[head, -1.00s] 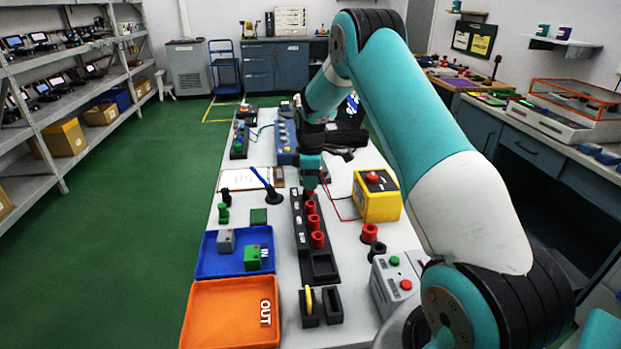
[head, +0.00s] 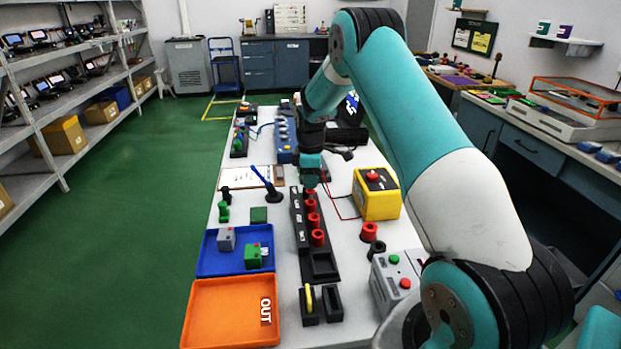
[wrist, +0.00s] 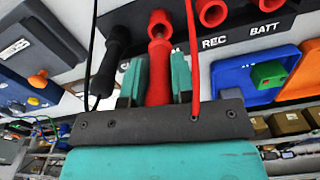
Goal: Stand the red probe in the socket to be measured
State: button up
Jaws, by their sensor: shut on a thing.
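My gripper (wrist: 158,80) is shut on the red probe (wrist: 158,72), which lies between its two teal fingers. The probe's far end lines up with a red socket (wrist: 160,22) on the black socket strip. Whether it is inside the socket or only in front of it I cannot tell. The label by this socket is mostly hidden by the gripper. Other red sockets (wrist: 212,10) stand beside it, by the labels REC and BATT. In the head view my gripper (head: 311,178) is at the far end of the black strip (head: 322,276), and the probe is mostly hidden.
A black probe (wrist: 112,55) with its cable stands left of the gripper in the wrist view. A yellow box (head: 377,200) with a red button stands right of the strip. A blue tray (head: 208,262) and orange OUT tray (head: 215,315) lie left. Thin cables cross the wrist view.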

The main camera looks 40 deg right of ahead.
jog(key=shift+f+b, duration=0.95)
jog(key=shift+f, duration=0.8)
dwell(0.3)
jog(key=o, duration=1)
jog(key=shift+r, duration=0.1)
notch_tip(320, 180, up, 17)
jog(key=b, duration=0.2)
jog(key=shift+r, duration=0.2)
